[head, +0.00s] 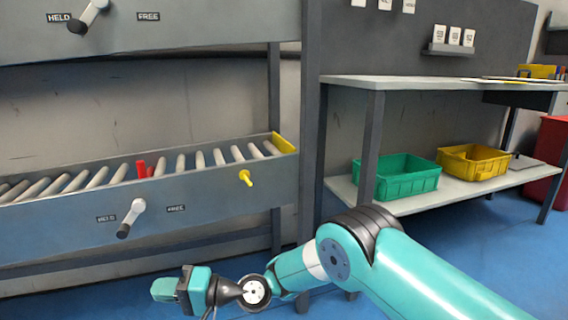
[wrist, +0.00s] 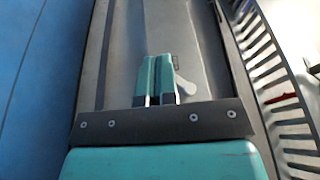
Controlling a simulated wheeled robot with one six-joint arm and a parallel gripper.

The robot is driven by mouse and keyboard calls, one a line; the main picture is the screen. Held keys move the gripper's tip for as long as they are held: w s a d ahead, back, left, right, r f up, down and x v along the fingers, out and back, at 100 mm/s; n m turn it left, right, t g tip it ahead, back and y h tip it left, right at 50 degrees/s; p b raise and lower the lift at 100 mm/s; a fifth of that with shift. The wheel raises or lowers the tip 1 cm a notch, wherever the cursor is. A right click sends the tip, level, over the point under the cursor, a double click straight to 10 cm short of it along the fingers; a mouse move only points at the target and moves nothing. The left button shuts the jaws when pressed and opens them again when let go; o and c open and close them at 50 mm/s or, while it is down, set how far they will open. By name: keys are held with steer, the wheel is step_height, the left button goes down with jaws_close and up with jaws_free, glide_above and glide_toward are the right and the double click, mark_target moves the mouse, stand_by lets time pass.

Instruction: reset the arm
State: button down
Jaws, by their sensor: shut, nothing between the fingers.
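My arm (head: 420,270) reaches in from the lower right of the head view, and its end points left, low in front of the roller conveyor. My gripper (head: 160,289) is at the lower left there. In the wrist view my gripper (wrist: 158,78) shows its two teal fingers together, with nothing between them. Beyond the fingers is the grey side of the conveyor with a lever (wrist: 186,86) on it. The fingers appear apart from the lever, though the exact gap is hard to judge.
On the right, a bench shelf (head: 345,190) holds a green bin (head: 396,180) and a yellow bin (head: 474,166). Blue floor shows below.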

steer(key=s+d+r+n+h+p, duration=0.2)
steer(key=d+r+h+p, duration=0.2)
steer(key=d+r, duration=0.55)
steer(key=s+d+r+n+h+p, duration=0.1)
steer(key=d+r+n+h+p, duration=0.35)
steer(key=r, duration=0.85)
steer(key=s+d+r+m+h+p, duration=0.1)
steer(key=s+d+r+h+p, duration=0.2)
steer(key=s+d, duration=0.75)
steer(key=s+d+r+m+h+p, duration=0.1)
steer(key=s+d+r+h+p, duration=0.2)
steer(key=s+d, duration=0.8)
steer(key=w+d+r+p, duration=0.1)
steer(key=r+p, duration=1.7)
steer(key=r, duration=0.1)
steer(key=w+d+r+p, duration=0.1)
steer(key=w+r+p, duration=0.1)
steer(key=r+p, duration=1.6)
steer(key=shift+w+d+r+t, duration=0.15)
steer(key=shift+d+r+t, duration=0.2)
steer(key=shift+r, duration=0.25)
